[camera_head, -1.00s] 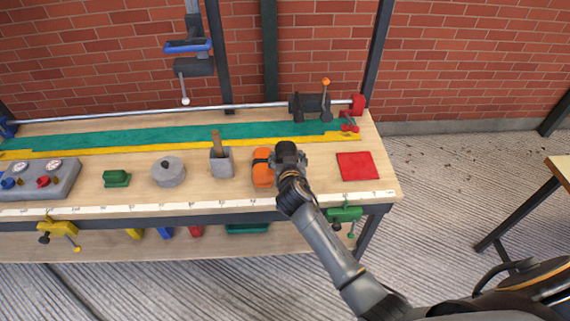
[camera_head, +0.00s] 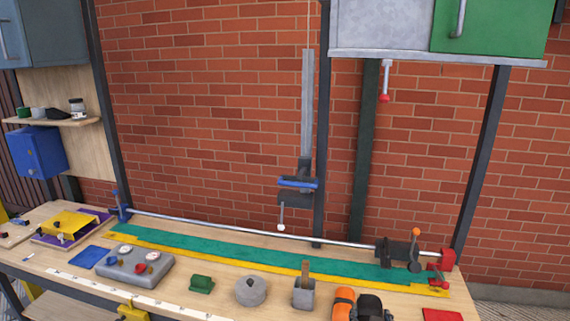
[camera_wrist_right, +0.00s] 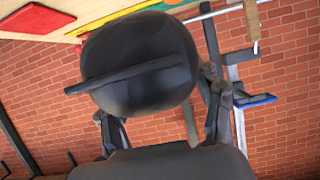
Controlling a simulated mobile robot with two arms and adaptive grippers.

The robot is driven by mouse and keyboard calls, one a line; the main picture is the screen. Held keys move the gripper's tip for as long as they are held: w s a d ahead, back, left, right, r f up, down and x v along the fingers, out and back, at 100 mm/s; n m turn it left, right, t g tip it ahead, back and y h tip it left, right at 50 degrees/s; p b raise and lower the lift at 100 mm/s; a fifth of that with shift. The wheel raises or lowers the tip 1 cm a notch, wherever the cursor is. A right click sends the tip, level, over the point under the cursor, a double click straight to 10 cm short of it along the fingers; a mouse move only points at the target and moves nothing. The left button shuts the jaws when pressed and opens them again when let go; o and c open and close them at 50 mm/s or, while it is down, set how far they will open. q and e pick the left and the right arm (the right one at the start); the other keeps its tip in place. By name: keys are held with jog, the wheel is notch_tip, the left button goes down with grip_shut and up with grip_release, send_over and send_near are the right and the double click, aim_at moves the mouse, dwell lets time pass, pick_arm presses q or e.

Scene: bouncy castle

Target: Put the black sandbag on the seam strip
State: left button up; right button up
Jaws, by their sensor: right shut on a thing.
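The seam strip (camera_head: 240,257), a long teal band with yellow edging, lies along the workbench in the head view. The black sandbag (camera_wrist_right: 140,50), rounded with a dark strap across it, fills the upper middle of the right wrist view. My right gripper (camera_wrist_right: 155,94) is shut on it, with a finger on either side. My left gripper is out of view.
A grey pot (camera_head: 251,291), a grey box with a wooden handle (camera_head: 303,294), a green block (camera_head: 201,284) and a gauge box (camera_head: 135,266) stand before the strip. A metal rail (camera_head: 260,234) runs behind it. A red square (camera_head: 442,315) lies right.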

jog(key=s+a+r+n+y+b, duration=0.1)
jog(key=s+r, duration=0.3)
jog(key=s, duration=0.4)
jog(key=s+a+r+n+y+b, duration=0.1)
jog(key=s+r+b, duration=0.3)
jog(key=s, duration=0.4)
jog(key=shift+s+a+n+y, duration=0.4)
jog(key=shift+a+y, duration=0.2)
jog(key=shift+a, duration=0.25)
